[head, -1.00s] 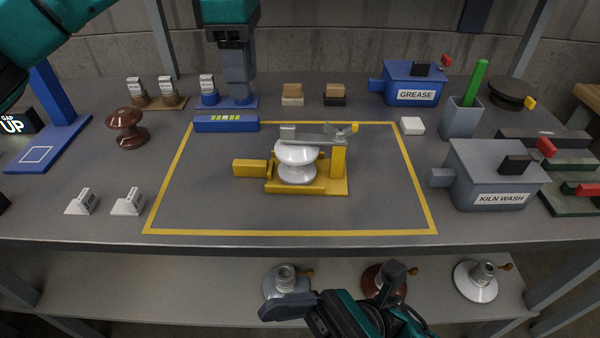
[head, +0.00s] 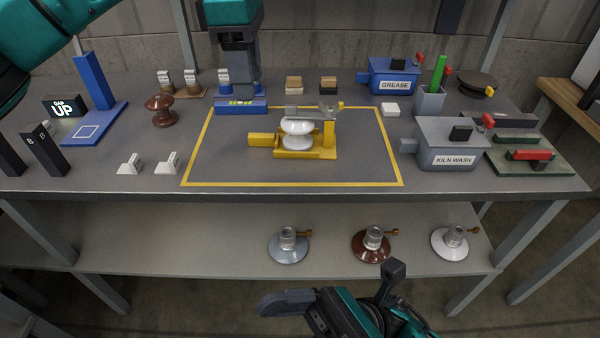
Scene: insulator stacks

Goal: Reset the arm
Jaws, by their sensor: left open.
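My left arm (head: 50,25) comes in at the upper left. My left gripper (head: 239,82) hangs down at the top of the head view, its dark fingers in front of the back of the bench. I see it edge-on, with no object visible in it. My right arm (head: 385,318) shows at the bottom edge with dark parts sticking up, in front of the bench; whether its jaws are open is unclear. A white insulator (head: 297,133) sits upright in a yellow fixture (head: 305,154) inside the yellow outline, apart from both arms.
The bench (head: 110,185) carries a brown insulator (head: 160,110), a blue stand (head: 95,85), a grease box (head: 394,78) and a kiln wash box (head: 453,143). The lower shelf (head: 200,250) holds three insulators with metal caps. Floor shows in front.

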